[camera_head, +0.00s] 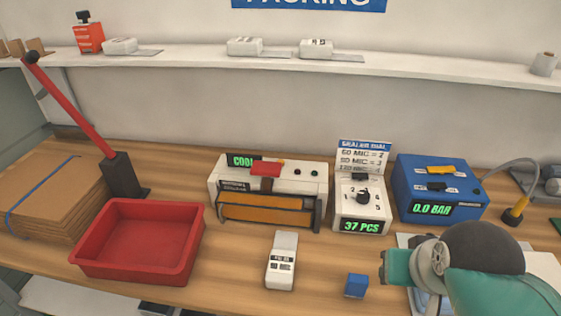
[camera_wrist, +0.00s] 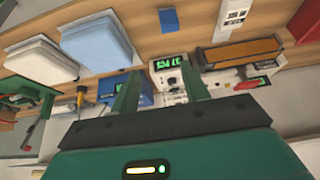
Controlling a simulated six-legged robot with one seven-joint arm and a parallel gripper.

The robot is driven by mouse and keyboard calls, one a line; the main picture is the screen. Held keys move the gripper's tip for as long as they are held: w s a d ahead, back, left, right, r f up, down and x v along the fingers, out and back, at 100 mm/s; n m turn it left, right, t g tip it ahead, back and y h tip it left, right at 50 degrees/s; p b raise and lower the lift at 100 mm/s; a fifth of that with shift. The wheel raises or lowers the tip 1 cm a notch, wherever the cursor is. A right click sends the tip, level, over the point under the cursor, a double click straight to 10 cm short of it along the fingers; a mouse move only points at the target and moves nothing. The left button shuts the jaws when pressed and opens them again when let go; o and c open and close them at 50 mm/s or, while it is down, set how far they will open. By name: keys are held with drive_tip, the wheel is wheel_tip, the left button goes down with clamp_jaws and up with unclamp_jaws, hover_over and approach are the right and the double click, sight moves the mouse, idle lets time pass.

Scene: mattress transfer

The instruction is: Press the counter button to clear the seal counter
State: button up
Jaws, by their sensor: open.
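The white sealer dial box (camera_head: 350,212) stands on the bench, with a black knob on its face and a sign above it. Its green counter display (camera_head: 362,227) reads 37 PCS. A small dark part sits above the knob; I cannot tell whether it is the counter button. In the wrist view the box (camera_wrist: 170,80) appears upside down beyond my gripper (camera_wrist: 159,74). The two fingers are apart with nothing between them, and they look clear of the box. In the head view my teal arm is at the lower right; the fingertips are not clear there.
The blue pressure box (camera_head: 440,188) reads 0.0 BAR, right of the dial box. The sealer (camera_head: 268,192) stands to its left. A white handheld device (camera_head: 282,262), a small blue block (camera_head: 356,285) and a red tray (camera_head: 138,240) are in front. Bench between them is bare.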

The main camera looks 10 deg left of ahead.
clamp_jaws()
idle(1.4)
